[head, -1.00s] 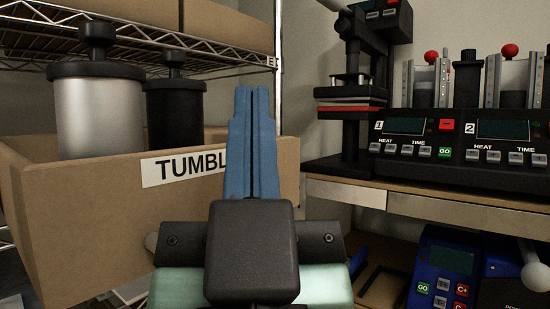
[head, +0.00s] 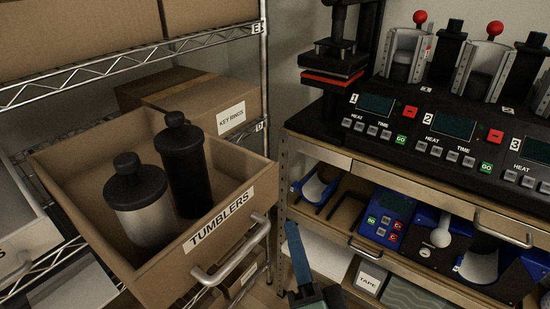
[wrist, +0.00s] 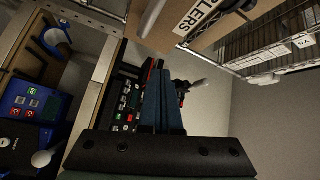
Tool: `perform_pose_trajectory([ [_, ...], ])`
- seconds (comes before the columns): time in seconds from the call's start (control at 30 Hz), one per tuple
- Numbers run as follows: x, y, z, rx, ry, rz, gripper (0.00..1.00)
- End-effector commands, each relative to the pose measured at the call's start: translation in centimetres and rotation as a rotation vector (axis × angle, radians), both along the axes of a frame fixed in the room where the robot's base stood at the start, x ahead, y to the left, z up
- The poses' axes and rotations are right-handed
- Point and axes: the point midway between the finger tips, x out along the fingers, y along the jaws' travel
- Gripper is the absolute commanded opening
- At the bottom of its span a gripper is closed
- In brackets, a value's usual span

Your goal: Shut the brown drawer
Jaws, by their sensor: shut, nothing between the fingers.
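The brown drawer (head: 160,272) labelled TUMBLERS stands pulled out from the wire shelf, at the left of the head view. It has a grey bar handle (head: 232,252) on its front. A silver tumbler (head: 140,205) and a black tumbler (head: 187,165) stand upright inside it. My gripper (head: 291,226) is shut and empty, with its blue fingers to the right of the handle and apart from it in the picture. In the wrist view the shut fingers (wrist: 162,88) point away from the camera, and part of the drawer front (wrist: 168,33) shows at the top.
A KEY RINGS box (head: 190,100) sits on the shelf behind the drawer. The wire rack's post (head: 266,90) stands right of it. A bench with a press (head: 333,75) and control panels (head: 450,125) stands at the right, with blue devices (head: 392,215) on the shelf below.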

Motion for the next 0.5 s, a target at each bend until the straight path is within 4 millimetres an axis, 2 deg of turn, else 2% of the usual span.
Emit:
perform_pose_trajectory([
  [0.03, -0.7, -0.4, 1.0, 0.062, 0.042, 0.0, 0.0],
  [0.3, -3.3, -1.8, -0.4, 0.292, 0.159, -0.006, 0.0],
  [0.5, -3.0, -1.9, -0.8, 0.327, 0.17, -0.007, 0.0],
])
